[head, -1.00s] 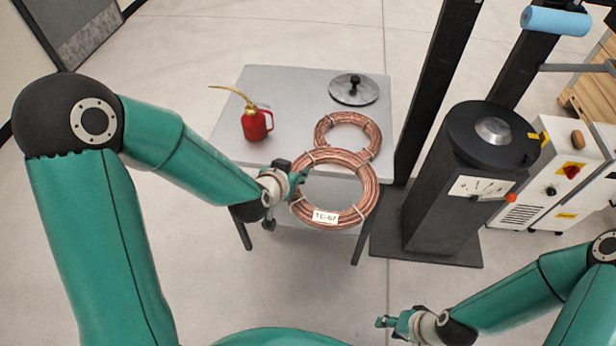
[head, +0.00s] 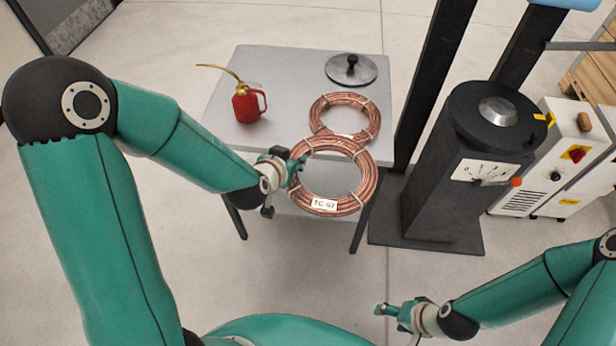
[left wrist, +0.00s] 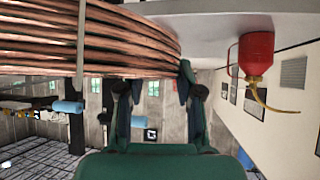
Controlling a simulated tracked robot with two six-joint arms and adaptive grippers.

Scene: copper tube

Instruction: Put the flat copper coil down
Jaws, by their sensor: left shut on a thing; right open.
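The flat copper coil (head: 367,181) is a ring of wound copper tube with light ties and a white "TC-67" tag (head: 325,205). My left gripper (head: 296,168) is shut on its left side. The coil overlaps the table's front edge in the head view, with much of it out in front of the edge. I cannot tell whether it touches the tabletop. In the left wrist view the coil (left wrist: 110,45) fills the upper left, beside the fingers (left wrist: 160,95). My right gripper (head: 386,310) is open and empty at the lower right, away from the table.
The grey table (head: 290,75) carries a second, smaller copper coil (head: 372,118) just behind the held one, a red oil can (head: 246,105) and a round lid with a knob (head: 351,72). A dark machine column (head: 445,185) stands to the right. The left tabletop is mostly clear.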

